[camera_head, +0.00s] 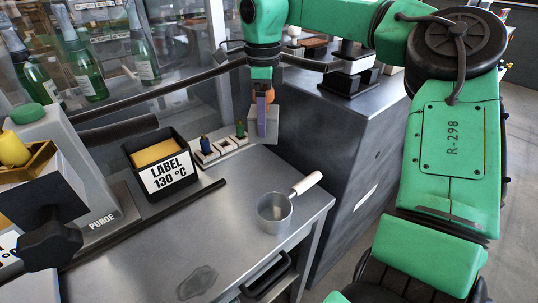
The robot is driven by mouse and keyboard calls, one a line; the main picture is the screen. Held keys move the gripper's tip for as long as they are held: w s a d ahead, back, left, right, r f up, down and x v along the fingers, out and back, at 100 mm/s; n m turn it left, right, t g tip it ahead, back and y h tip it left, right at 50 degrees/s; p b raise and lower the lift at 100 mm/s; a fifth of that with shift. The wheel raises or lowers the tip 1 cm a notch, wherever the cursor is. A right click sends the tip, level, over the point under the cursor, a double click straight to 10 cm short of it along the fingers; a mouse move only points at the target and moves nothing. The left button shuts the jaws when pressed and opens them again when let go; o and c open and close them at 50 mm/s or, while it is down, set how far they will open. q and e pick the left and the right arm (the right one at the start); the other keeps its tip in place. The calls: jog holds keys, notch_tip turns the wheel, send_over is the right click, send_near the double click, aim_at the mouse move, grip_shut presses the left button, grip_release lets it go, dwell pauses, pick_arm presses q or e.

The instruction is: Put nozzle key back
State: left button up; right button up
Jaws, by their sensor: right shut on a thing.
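My right gripper (263,88) points down at the back edge of the steel bench, at the end of the green arm that comes in from the right. It is shut on a small orange-brown piece, which I take to be the nozzle key (269,96); its form is mostly hidden by the fingers. Just below is a pale lavender block (263,124) at the right end of a light rack (222,150). I cannot tell whether the key touches the block. The rack holds a blue peg (205,145) and a green peg (240,130). My left gripper is not in view.
A black bin (172,182) marked LABEL 130 °C holds yellow sheets left of the rack. A small metal pot (274,212) with a pale handle stands near the bench's right edge. A grey PURGE machine (88,200) stands at left. Green bottles (85,68) stand behind.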

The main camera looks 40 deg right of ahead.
jog(key=f, duration=1.2)
jog(key=shift+d+f, duration=0.25)
jog(key=o, duration=1.5)
jog(key=shift+c, duration=0.2)
jog(key=shift+r, duration=0.1)
notch_tip(320, 180, up, 12)
jog(key=shift+r, duration=0.15)
